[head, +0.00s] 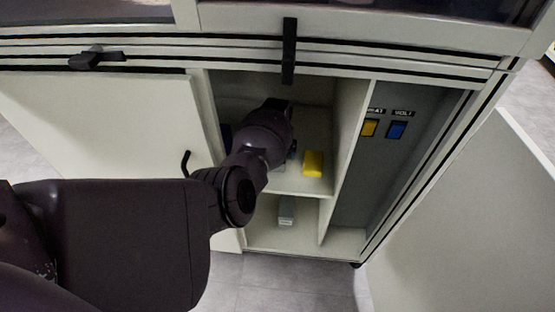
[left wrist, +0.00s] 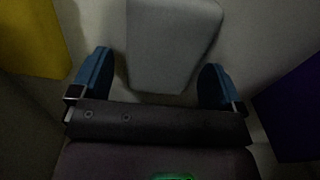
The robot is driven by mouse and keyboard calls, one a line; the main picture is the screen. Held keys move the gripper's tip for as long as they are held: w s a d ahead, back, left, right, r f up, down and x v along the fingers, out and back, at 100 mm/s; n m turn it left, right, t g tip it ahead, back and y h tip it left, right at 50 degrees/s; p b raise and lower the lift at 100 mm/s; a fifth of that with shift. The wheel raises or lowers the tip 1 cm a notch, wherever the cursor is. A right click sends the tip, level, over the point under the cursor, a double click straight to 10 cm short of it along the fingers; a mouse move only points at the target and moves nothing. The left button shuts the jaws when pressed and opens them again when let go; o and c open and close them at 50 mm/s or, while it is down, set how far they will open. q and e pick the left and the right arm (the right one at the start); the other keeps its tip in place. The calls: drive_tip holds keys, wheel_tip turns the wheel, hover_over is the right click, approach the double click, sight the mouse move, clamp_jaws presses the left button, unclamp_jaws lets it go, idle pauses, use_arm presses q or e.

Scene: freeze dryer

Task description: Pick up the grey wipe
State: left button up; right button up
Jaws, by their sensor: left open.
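The grey wipe (left wrist: 173,38) shows as a grey block in the left wrist view, at the top middle. In the head view it is mostly hidden behind my left arm, on the upper shelf of the open cabinet. My left gripper (left wrist: 153,82) is open, with one blue fingertip on each side of the near part of the grey block. I cannot tell whether the fingertips touch it; gaps show beside it. My gripper's fingers are hidden in the head view. My right gripper is not in view.
A yellow block (head: 313,163) lies right of my arm on the shelf (head: 300,185). A dark blue-purple block (left wrist: 293,105) is on the other side. A grey box (head: 286,211) stands in the lower compartment.

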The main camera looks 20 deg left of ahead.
use_arm(q)
drive_tip(key=shift+r, duration=0.3)
drive_tip(key=shift+c, duration=1)
drive_tip(key=c, duration=0.8)
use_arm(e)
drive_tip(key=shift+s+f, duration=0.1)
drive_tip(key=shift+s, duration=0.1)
use_arm(q)
drive_tip(key=shift+w+r, duration=0.1)
drive_tip(key=shift+r, duration=0.2)
wheel_tip(320, 180, up, 3)
drive_tip(key=shift+w+p, duration=0.15)
drive_tip(key=shift+p, duration=0.55)
wheel_tip(320, 180, up, 6)
drive_tip(key=shift+f+p, duration=0.2)
drive_tip(key=shift+p, duration=0.9)
drive_tip(key=shift+s+r, duration=0.25)
drive_tip(key=shift+r, duration=0.15)
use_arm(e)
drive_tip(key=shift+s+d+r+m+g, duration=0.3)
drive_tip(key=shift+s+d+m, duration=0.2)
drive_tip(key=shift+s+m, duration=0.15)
use_arm(q)
drive_tip(key=shift+f, duration=0.1)
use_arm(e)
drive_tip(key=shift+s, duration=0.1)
